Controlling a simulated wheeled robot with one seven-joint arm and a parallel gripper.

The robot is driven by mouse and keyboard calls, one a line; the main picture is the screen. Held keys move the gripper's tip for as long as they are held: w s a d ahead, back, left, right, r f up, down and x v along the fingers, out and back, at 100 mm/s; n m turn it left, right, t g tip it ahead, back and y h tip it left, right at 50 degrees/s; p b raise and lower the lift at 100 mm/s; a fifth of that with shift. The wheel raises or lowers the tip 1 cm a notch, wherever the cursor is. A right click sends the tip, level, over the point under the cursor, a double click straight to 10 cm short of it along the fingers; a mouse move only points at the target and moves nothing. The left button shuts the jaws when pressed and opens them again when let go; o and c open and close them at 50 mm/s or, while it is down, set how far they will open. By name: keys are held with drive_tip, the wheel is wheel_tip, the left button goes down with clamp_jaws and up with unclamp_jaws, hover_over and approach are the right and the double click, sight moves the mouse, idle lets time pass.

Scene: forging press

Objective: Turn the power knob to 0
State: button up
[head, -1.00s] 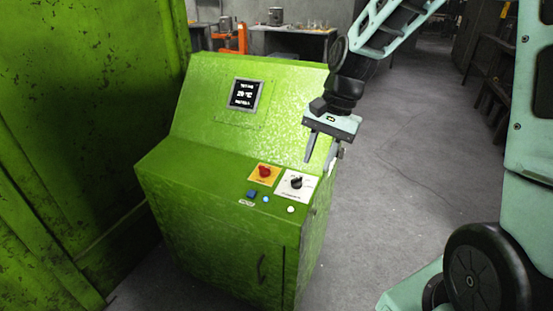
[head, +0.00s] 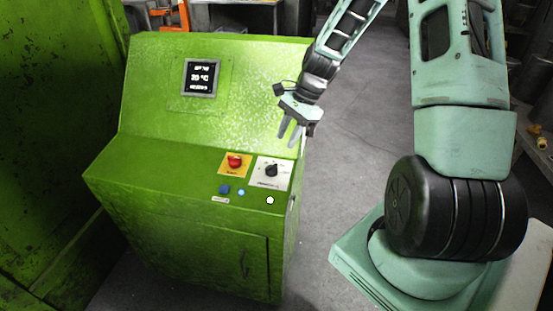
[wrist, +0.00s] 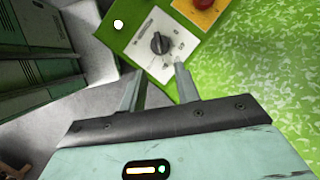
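The power knob (head: 271,171) is a black rotary knob on a white plate (head: 262,182) at the right of the green console's sloping panel. In the wrist view the knob (wrist: 160,43) lies beyond the fingertips, on its white plate with markings too small to read. My gripper (head: 291,140) hangs above and behind the knob, apart from it. In the wrist view my gripper (wrist: 158,78) shows two separated fingers with nothing between them.
A red button (head: 235,161) on a yellow plate sits left of the knob. A blue switch (head: 224,189), a lit blue lamp (head: 241,192) and a white lamp (head: 270,201) lie in front. A display (head: 201,78) stands on the console's upper face. Open floor (head: 345,150) lies to the right.

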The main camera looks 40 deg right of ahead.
sight(275, 163)
drive_tip(key=x, duration=0.8)
drive_tip(key=shift+a+f, duration=0.15)
drive_tip(key=shift+f, duration=0.05)
clamp_jaws()
